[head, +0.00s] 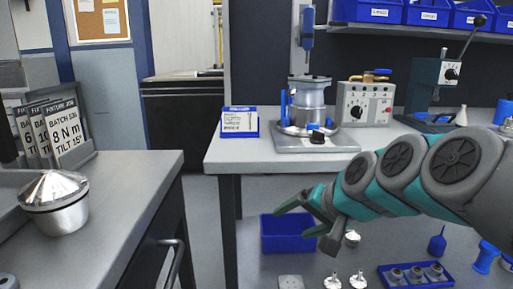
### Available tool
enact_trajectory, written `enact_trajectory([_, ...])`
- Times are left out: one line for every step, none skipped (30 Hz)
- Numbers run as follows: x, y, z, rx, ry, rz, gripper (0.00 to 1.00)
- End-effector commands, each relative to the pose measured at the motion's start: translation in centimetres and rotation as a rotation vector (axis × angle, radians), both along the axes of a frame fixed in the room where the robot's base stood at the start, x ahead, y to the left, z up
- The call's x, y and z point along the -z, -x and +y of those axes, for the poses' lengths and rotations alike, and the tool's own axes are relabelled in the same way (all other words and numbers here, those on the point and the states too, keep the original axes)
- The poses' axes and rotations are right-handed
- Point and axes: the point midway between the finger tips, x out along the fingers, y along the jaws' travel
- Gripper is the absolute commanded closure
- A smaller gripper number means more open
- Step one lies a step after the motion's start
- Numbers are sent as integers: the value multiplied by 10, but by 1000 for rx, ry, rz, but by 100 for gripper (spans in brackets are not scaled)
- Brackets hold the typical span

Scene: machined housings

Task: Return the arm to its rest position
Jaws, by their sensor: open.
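My arm reaches in from the right edge of the head view, with teal and grey links. My gripper (306,218) is at its left end, open, with its fingers pointing left. Nothing shows between the fingers. It hangs in front of the workbench, over the blue bin (284,243) in the picture, and hides part of it. I see no contact between the gripper and anything else.
The workbench (232,153) bears a metal housing in a fixture (308,103), a grey control box (365,103) and a lever press (430,85). A left counter (128,180) holds a domed metal part (56,203) and sign cards (65,128). A floor gap separates the two.

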Motion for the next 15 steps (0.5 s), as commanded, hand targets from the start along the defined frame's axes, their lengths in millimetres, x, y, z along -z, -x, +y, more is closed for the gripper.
enact_trajectory([24,26,5,-54,66,58,15])
enact_trajectory([39,42,6,-84,106,96,15])
enact_trajectory([56,63,5,-125,158,145,15])
enact_trajectory([69,78,4,-152,193,182,15])
enact_trajectory([82,95,1,-181,231,226,15])
enact_trajectory([99,118,-3,-216,276,280,15])
enact_trajectory([109,134,-8,-239,311,319,15])
enact_trajectory([119,151,-13,-263,344,359,15])
enact_trajectory([131,172,-21,-291,384,412,15])
enact_trajectory([139,188,-26,-311,411,452,15])
enact_trajectory([146,204,-33,-330,438,492,15])
enact_trajectory([154,222,-41,-350,469,540,15])
enact_trajectory([159,235,-47,-364,489,573,15])
enact_trajectory([163,248,-52,-378,508,607,15])
enact_trajectory([168,264,-59,-392,529,648,15])
